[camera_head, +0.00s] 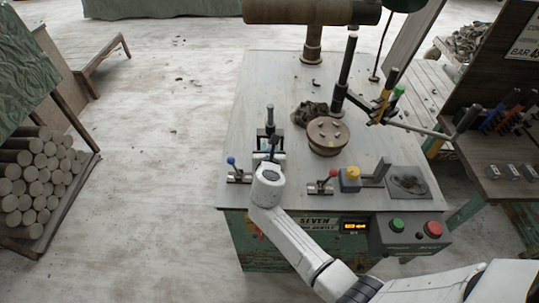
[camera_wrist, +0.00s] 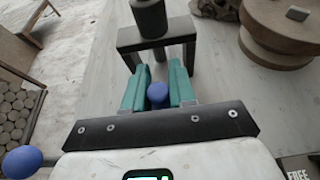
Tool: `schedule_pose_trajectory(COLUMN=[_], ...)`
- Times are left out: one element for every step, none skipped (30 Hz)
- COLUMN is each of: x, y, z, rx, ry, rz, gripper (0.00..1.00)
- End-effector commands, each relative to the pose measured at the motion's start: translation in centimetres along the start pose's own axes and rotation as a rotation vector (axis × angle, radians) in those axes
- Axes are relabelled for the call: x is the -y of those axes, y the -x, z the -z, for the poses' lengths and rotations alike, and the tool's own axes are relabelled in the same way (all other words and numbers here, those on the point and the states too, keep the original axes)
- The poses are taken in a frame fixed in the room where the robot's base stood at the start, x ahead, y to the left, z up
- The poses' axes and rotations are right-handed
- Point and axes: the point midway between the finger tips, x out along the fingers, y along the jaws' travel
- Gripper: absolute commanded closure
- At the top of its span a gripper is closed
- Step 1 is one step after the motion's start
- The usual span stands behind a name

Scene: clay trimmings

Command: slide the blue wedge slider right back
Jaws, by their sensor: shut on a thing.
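A round blue knob (camera_wrist: 157,95), which I take to be the handle of the blue wedge slider, sits between the teal fingers of my gripper (camera_wrist: 158,88) in the wrist view. The fingers are shut on it from both sides. In the head view my gripper (camera_head: 268,158) is over the left part of the grey table, and my arm hides most of the slider. Just beyond the fingers stands a dark frame (camera_wrist: 128,38) with an upright cylinder (camera_wrist: 150,18) on it. The slider's body and track are hidden.
A lever with another blue ball (camera_head: 231,160) stands close on the left; its ball also shows in the wrist view (camera_wrist: 22,160). On the right are a red-handled lever (camera_head: 333,173), a yellow-knobbed block (camera_head: 352,174) and a round wooden wheel (camera_head: 327,136). The table's left edge is near.

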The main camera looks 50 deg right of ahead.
Motion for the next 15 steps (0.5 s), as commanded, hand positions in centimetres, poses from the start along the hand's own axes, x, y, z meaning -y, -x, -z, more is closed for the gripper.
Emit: schedule_pose_trajectory(x=[-0.01,0.0,0.0,-0.01,-0.01,-0.01,-0.01,-0.01,-0.02,-0.02,-0.02,-0.02,-0.02,-0.02,-0.02], y=[-0.14,-0.13,-0.1,-0.09,-0.09,-0.08,-0.08,-0.08,-0.07,-0.07,-0.07,-0.07,-0.07,-0.06,-0.06], z=[0.02,0.05,0.06,0.06,0.06,0.06,0.05,0.05,0.06,0.05,0.05,0.05,0.04,0.04,0.03], rx=[-0.001,-0.002,-0.002,-0.002,-0.002,-0.002,-0.002,-0.002,-0.002,-0.001,-0.001,-0.001,-0.001,-0.001,-0.001], ry=[0.0,0.001,0.001,0.001,0.0,0.0,0.0,0.0,0.0,0.0,0.0,0.0,0.0,0.0,0.0], rz=[0.0,0.0,0.0,0.0,0.0,-0.001,-0.001,-0.001,-0.001,-0.001,-0.001,-0.001,-0.001,-0.001,-0.001], gripper=[1.0,1.0,1.0,1.0,1.0,1.0,1.0,0.73,0.69,0.66,0.64,0.6,0.57,0.54,0.54])
